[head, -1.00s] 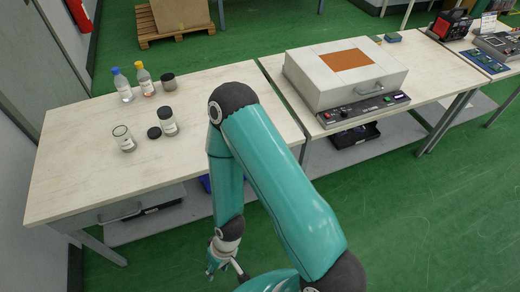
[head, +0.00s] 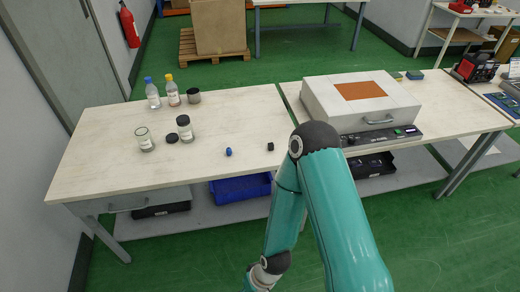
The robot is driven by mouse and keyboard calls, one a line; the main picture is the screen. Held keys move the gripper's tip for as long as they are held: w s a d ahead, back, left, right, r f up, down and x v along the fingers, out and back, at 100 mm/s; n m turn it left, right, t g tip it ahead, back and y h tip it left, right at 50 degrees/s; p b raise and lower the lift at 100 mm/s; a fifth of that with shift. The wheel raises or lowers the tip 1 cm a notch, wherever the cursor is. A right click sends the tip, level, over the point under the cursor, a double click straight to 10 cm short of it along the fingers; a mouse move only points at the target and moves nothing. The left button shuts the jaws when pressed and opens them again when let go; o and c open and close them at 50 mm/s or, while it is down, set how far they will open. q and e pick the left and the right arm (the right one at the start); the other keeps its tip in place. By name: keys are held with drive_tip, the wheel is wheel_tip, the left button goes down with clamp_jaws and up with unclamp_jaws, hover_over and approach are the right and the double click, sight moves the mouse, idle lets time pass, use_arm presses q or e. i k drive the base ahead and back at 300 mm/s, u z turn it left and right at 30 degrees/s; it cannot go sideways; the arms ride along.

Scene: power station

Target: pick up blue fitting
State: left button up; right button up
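A small blue fitting (head: 228,152) lies on the pale wooden table (head: 110,170) near its front edge, right of the glass jars. A small black piece (head: 270,146) lies to its right, close to my arm. My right arm crosses the lower right of the view in front of the tables. Its elbow is just right of the black piece, and its wrist hangs at the bottom edge, below table height. The fingers of my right gripper are cut off by the frame. My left arm and gripper do not show.
Two capped bottles (head: 153,93), a dark cup (head: 193,96) and several jars (head: 184,128) stand on the table's left half. A large white case (head: 358,103) sits on the table to the right. A blue bin (head: 240,188) is below. The tabletop around the fitting is clear.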

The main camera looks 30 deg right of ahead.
sight(229, 151)
drive_tip(key=z, duration=0.15)
drive_tip(key=i, duration=0.95)
drive_tip(key=z, duration=0.05)
